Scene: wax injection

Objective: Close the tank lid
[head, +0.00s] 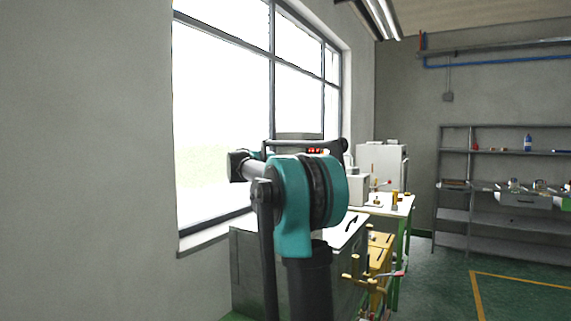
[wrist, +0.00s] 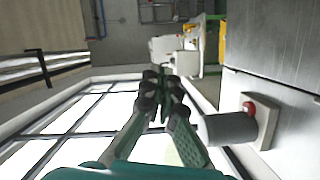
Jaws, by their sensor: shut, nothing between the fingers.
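My gripper (wrist: 160,82) is in the middle of the wrist view, its fingertips together with nothing between them. In the head view my arm hides it. A large brushed-metal surface (wrist: 275,42) fills the right of the wrist view, apart from the fingers. It may belong to the tank, but I cannot tell whether it is the lid. A grey cylinder (wrist: 228,128) and a pale box with a red knob (wrist: 250,108) are beside it. In the head view, a metal cabinet with a pale top (head: 341,232) stands behind my arm; a tank lid cannot be made out clearly.
A large window (head: 225,100) and wall are at the left. A yellow unit with handles (head: 380,255) and a bench with a white machine (head: 382,160) are right of my arm. Grey shelves (head: 485,218) stand at the back right. Green floor (head: 440,290) is clear at the right.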

